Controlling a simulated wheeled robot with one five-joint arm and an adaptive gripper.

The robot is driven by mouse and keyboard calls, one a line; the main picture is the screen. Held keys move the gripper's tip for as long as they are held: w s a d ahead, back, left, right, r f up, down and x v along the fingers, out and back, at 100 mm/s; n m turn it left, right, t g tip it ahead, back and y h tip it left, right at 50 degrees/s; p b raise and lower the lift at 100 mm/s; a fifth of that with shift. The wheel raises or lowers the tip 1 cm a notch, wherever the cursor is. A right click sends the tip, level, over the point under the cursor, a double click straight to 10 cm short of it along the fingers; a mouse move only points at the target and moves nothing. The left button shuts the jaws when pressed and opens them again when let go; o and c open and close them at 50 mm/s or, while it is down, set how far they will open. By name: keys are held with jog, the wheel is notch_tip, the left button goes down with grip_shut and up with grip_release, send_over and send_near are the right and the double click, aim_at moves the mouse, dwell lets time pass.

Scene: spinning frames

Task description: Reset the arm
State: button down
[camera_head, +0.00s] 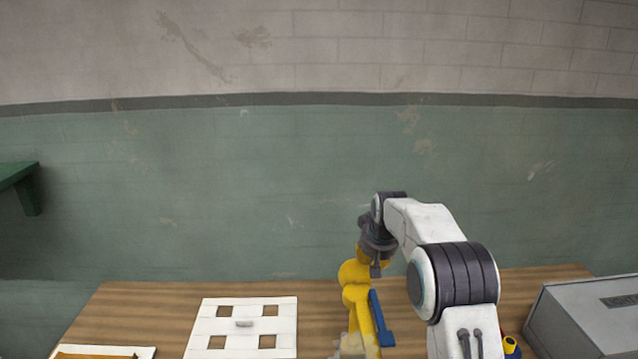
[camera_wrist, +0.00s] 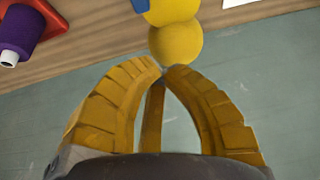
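The wooden table (camera_head: 140,305) stands before a green and grey wall (camera_head: 200,190). A white panel with square holes (camera_head: 243,310) lies left of the yellow object. A grey box (camera_head: 590,320) is at the right. A purple spool (camera_wrist: 20,35) and a red piece (camera_wrist: 52,18) show in the wrist view.

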jog(key=s+r+b, duration=0.1)
jog(key=s+r, duration=0.4)
jog(key=s, duration=0.6)
jog(key=s+r, duration=0.5)
jog(key=s, duration=0.5)
jog(key=s+f, duration=0.3)
jog(key=s, duration=0.9)
jog(key=s+f+b, duration=0.1)
jog(key=s+f, duration=0.2)
jog(key=s, duration=0.8)
jog(key=shift+s+d+g, duration=0.25)
jog(key=shift+s+g, duration=0.05)
jog(key=shift+s, duration=0.05)
jog(key=c, duration=1.9)
grip_release()
grip_shut()
